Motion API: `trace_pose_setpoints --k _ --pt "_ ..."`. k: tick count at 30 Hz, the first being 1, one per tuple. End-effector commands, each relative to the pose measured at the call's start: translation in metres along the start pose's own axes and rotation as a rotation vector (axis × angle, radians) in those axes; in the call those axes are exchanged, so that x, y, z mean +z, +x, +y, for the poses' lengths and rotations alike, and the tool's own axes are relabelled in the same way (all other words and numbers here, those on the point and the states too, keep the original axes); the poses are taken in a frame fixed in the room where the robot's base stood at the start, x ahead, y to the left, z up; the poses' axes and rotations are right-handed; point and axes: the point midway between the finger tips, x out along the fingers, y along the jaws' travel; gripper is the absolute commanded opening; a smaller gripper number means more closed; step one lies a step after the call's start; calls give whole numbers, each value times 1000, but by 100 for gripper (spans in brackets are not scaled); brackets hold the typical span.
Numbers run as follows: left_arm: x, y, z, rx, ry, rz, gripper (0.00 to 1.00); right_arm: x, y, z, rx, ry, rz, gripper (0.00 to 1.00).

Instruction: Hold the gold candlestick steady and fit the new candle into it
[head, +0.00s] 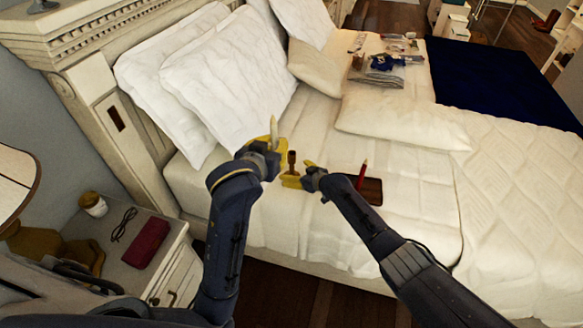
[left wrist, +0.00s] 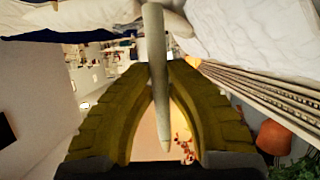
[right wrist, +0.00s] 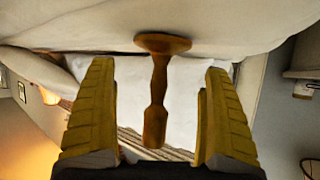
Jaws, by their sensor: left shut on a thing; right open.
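The candlestick (head: 292,160), brownish gold, stands upright on the bed in the head view. In the right wrist view its round base (right wrist: 162,42) is at the top, with the stem between the fingers. My right gripper (head: 300,173) is open around the stem, with a gap on each side in the right wrist view (right wrist: 158,80). My left gripper (head: 275,140) is shut on a cream candle (head: 273,126), held roughly upright just left of and above the candlestick. In the left wrist view the candle (left wrist: 155,45) passes between the fingertips, its tapered end pointing down the picture.
White pillows (head: 225,80) lie behind my left gripper. A nightstand (head: 125,268) with a jar, glasses and a red case is at lower left. Folded items (head: 385,65) lie farther back.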

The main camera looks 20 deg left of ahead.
Motion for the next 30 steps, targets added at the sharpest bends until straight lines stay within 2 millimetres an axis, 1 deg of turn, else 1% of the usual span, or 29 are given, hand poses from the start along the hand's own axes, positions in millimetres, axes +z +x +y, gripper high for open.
trace_pose_setpoints --k 3,10,26,30 --pt "0 0 0 0 0 0 0 -1 7 1 1 4 0 84" --pt "0 0 0 0 0 0 0 -1 14 1 1 2 0 84" --pt "0 0 0 0 0 0 0 0 18 0 -1 1 0 84" --pt "0 0 0 0 0 0 0 0 18 0 0 1 0 69"
